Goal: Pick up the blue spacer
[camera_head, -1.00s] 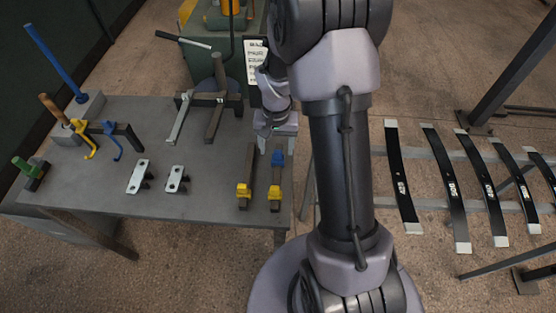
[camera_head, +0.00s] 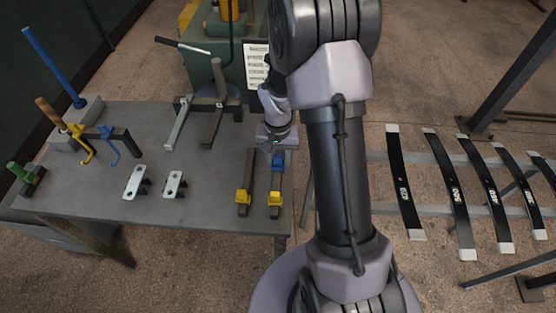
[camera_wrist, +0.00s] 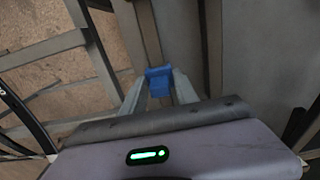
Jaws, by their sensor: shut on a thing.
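The blue spacer (camera_head: 277,162) is a small block at the far end of a dark bar on the workbench's right side. My gripper (camera_head: 277,154) is just behind it in the head view and partly hides it. In the wrist view the spacer (camera_wrist: 158,84) sits between the two grey fingertips of my gripper (camera_wrist: 158,77), which are shut on it. The bar runs beneath the spacer and away from it. I cannot tell whether the spacer still touches the bar.
Yellow blocks (camera_head: 243,197) sit on the near ends of two parallel bars. White plates (camera_head: 135,182), hooked tools and a dark rack stand further left on the workbench (camera_head: 90,205). Black leaf springs (camera_head: 405,185) lie on a rack to the right, across a gap.

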